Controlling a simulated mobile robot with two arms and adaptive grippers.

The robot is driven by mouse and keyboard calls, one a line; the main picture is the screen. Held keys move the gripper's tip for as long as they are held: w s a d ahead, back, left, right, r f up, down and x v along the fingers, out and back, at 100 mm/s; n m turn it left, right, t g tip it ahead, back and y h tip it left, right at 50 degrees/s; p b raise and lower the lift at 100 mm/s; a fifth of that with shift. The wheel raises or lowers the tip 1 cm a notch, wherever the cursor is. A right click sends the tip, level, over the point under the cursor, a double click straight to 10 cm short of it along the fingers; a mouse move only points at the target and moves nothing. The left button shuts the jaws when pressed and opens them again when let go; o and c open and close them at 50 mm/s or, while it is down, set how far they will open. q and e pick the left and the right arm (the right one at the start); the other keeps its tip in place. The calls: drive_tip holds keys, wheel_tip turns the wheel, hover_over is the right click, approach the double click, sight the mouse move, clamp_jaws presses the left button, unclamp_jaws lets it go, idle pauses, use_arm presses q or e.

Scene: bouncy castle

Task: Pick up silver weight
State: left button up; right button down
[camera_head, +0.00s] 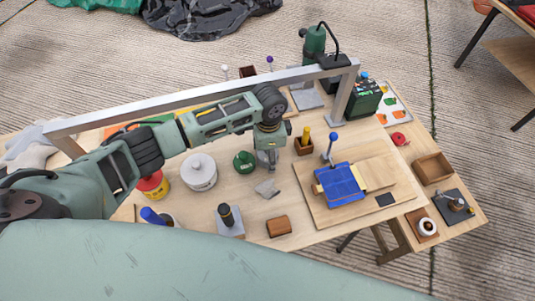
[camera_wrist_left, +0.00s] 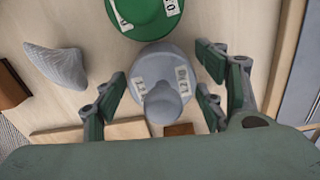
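The silver weight (camera_wrist_left: 160,72) is a round grey disc with a knob and white labels. In the left wrist view it lies between the two fingers of my left gripper (camera_wrist_left: 162,104). The fingers are open to either side, with small gaps between their pads and the weight. In the head view my left gripper (camera_head: 267,160) points down at the table, and I cannot make out the weight clearly there. A green weight (camera_head: 244,162) is close beside it; it also shows in the left wrist view (camera_wrist_left: 143,14). My right gripper is not in view.
A grey wedge (camera_head: 267,188) lies close to the gripper; a white lidded pot (camera_head: 199,172) stands to the left. A wooden block (camera_head: 279,226) lies nearer. A board with a blue sander-like tool (camera_head: 340,184) is at right. A metal rail (camera_head: 200,97) spans above the table.

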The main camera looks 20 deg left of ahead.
use_arm(q)
clamp_jaws()
idle(0.4)
drive_tip(key=shift+w+r, duration=0.1)
drive_tip(key=shift+r, duration=0.05)
